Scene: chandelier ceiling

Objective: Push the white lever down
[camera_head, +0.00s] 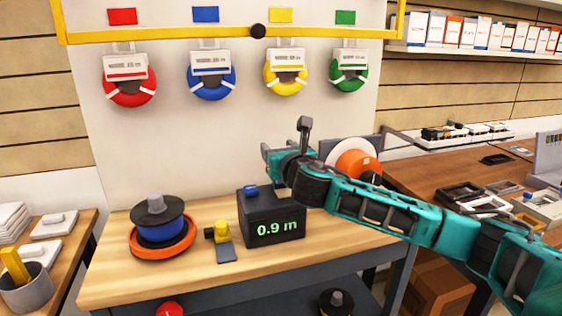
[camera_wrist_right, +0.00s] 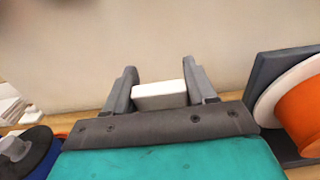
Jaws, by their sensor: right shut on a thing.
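My right arm reaches in from the right in the head view, and its gripper (camera_head: 303,128) is above the black measuring box (camera_head: 272,217) reading "0.9 m". In the right wrist view, the white lever (camera_wrist_right: 160,96) shows as a small white block between the two grey fingers of my right gripper (camera_wrist_right: 162,80). The gripper is shut on it. In the head view the lever is hidden behind my gripper and wrist. My left gripper is not in view.
An orange and white reel (camera_head: 356,164) stands close behind my right arm; it also shows in the right wrist view (camera_wrist_right: 302,112). A blue spool on an orange one (camera_head: 160,228) and a small yellow device (camera_head: 220,232) sit on the wooden bench (camera_head: 110,281). Colored rolls hang on the wall.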

